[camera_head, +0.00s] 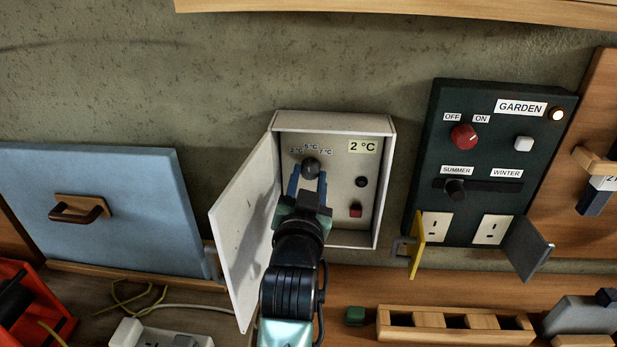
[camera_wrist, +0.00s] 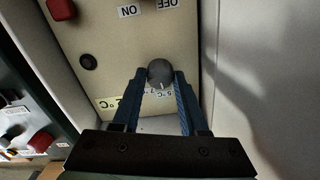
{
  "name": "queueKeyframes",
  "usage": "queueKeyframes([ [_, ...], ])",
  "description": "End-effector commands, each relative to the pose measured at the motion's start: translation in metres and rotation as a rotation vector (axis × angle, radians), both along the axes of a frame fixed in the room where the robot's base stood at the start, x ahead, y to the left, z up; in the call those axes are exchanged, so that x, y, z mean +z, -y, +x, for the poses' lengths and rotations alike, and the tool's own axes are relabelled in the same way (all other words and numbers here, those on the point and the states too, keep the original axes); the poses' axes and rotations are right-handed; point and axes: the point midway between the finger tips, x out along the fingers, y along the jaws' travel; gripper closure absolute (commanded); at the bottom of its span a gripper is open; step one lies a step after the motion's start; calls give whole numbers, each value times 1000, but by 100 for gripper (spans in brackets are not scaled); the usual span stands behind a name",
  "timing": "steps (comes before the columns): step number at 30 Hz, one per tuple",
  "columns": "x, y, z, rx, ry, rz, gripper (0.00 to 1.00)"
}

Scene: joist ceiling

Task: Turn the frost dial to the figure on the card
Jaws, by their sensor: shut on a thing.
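The frost dial (camera_head: 311,167) is a round dark grey knob on the back panel of an open white box (camera_head: 387,150). Small labels above it include 2, 5 and 7 °C. The card (camera_head: 363,146) at the box's upper right reads 2 °C. My gripper (camera_head: 309,174) reaches in from below, its blue fingers shut on the dial's sides. In the wrist view the dial (camera_wrist: 160,70) sits between the fingertips (camera_wrist: 160,76). A white mark on it faces the labels, but I cannot tell which figure it meets.
The box's door (camera_head: 245,230) stands open left of my arm. A black button (camera_head: 361,182) and red switch (camera_head: 356,210) are right of the dial. A dark GARDEN panel (camera_head: 490,140) is further right, a blue cabinet (camera_head: 120,235) left. A wooden rack (camera_head: 455,336) lies below.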

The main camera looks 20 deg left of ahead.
Motion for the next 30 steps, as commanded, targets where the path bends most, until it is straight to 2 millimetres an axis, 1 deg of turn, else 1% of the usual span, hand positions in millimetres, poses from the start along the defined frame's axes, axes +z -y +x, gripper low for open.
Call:
queueKeyframes([
  [12,1,1,0,-2,90,-318,100],
  [18,0,1,0,-1,125,-444,100],
  [24,0,1,0,0,149,-525,100],
  [30,0,1,0,0,160,-562,100],
])
